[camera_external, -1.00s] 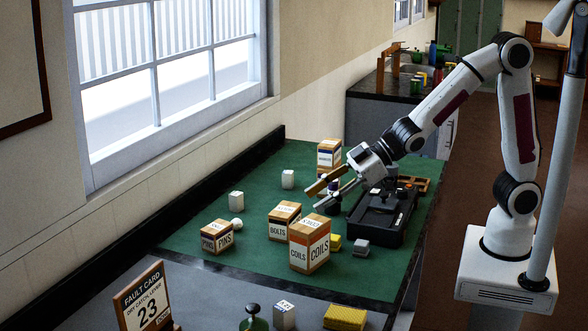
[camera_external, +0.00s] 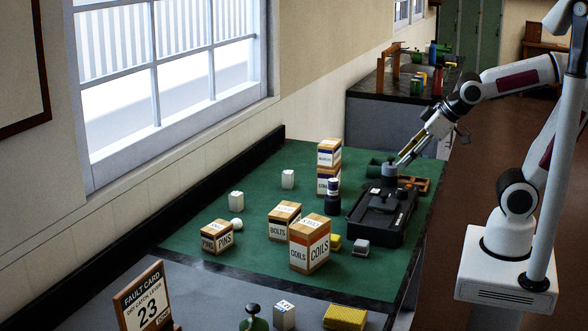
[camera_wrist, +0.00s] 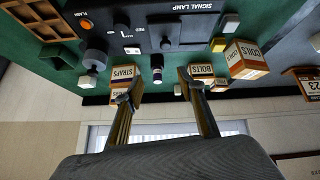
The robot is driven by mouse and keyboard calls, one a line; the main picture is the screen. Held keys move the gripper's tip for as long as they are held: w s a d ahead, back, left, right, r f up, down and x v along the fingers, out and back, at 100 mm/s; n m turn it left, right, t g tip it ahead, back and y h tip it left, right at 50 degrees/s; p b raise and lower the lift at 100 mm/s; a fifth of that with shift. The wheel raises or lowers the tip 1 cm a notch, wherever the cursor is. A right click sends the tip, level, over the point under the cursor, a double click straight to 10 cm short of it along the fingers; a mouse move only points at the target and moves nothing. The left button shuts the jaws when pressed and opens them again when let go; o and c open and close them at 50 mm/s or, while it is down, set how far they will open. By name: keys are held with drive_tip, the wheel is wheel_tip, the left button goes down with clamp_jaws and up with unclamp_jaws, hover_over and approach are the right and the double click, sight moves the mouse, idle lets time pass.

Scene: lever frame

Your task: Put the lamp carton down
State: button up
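A stack of two cartons stands on the green mat. The upper carton (camera_external: 329,152) has a dark band and a label too small to read; I cannot tell for sure that it is the lamp carton. It rests on the straps carton (camera_external: 328,180). In the wrist view the straps carton (camera_wrist: 122,74) shows behind the left finger, which partly hides the other carton. My gripper (camera_external: 401,163) is open and empty, above the back right of the mat, apart from the stack. Its spread fingers (camera_wrist: 156,90) have nothing between them.
The black signal lamp unit (camera_external: 382,215) stands right of the stack, with a small dark-and-white cylinder (camera_external: 332,196) beside it. Bolts (camera_external: 284,220), coils (camera_external: 309,244) and pins (camera_external: 217,238) cartons stand nearer.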

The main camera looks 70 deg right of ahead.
drive_tip(key=s+d+f+m+g, duration=0.1)
drive_tip(key=s, duration=0.9)
drive_tip(key=shift+s+d+m+g, duration=0.15)
drive_tip(key=shift+d+m+g, duration=0.15)
drive_tip(key=shift+d+g, duration=0.1)
idle(0.6)
